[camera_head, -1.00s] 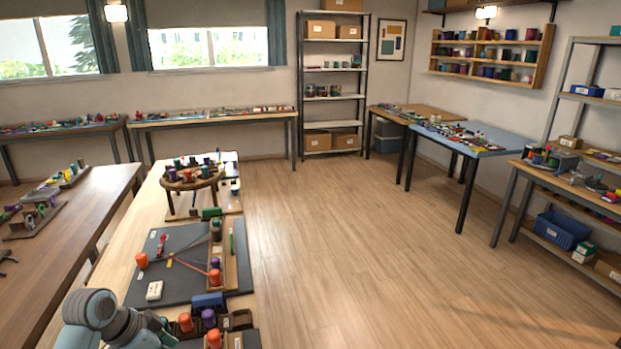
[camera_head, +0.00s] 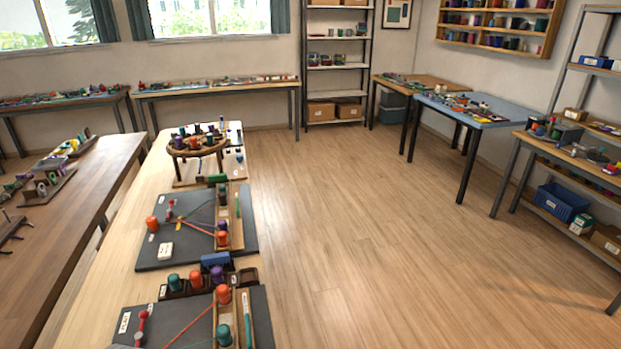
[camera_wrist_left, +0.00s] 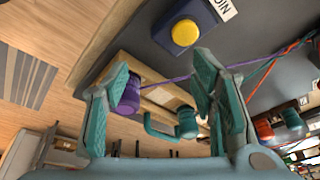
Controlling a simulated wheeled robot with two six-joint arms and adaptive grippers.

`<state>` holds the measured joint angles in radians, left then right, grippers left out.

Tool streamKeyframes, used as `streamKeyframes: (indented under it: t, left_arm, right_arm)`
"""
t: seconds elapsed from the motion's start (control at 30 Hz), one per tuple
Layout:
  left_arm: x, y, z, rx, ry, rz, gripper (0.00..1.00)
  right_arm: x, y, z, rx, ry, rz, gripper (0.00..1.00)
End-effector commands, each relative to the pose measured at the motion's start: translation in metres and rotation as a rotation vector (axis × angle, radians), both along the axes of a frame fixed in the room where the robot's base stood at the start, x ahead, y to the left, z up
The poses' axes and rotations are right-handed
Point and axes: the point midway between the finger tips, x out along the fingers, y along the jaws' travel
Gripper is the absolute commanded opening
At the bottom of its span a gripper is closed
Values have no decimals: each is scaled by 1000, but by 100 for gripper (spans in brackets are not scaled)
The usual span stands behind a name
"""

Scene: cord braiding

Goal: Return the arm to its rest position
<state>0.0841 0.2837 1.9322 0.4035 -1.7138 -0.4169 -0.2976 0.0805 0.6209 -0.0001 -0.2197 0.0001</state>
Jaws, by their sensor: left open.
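My left gripper (camera_wrist_left: 160,105) shows in the left wrist view with its two teal fingers spread wide apart and nothing clasped between them. Beyond the fingers are a purple spool (camera_wrist_left: 130,97) and a teal spool (camera_wrist_left: 187,122) by a wooden tray (camera_wrist_left: 130,68). I cannot judge the exact distance from the fingers to these spools. A purple cord (camera_wrist_left: 240,64) runs right from the purple spool. In the head view neither gripper shows. The near dark mat (camera_head: 262,318) there carries a teal spool (camera_head: 224,335), an orange spool (camera_head: 223,293) and an orange cord.
A yellow button on a dark blue box (camera_wrist_left: 184,33) stands beyond the fingers. A second dark mat (camera_head: 190,250) and a round wooden stand (camera_head: 197,148) with several spools lie farther along the bench (camera_head: 120,265). The wooden floor (camera_head: 340,220) to the right is clear.

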Motion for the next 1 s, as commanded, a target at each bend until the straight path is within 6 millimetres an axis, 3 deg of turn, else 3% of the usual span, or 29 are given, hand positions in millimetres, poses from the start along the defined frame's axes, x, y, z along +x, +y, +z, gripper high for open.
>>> streamKeyframes:
  t: [0.27, 0.57, 0.8, 1.0]
  left_arm:
    - [-83, -12, -21, 27, -2, 203, 52]
    - [-174, -10, -3, 54, -35, 484, 52]
    - [-162, -1, -86, 66, 7, 493, 52]
    - [-175, 7, -166, 75, 52, 504, 52]
  right_arm:
    - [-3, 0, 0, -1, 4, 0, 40]
    - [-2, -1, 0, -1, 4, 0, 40]
    - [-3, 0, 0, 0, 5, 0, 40]
    - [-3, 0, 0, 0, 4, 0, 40]
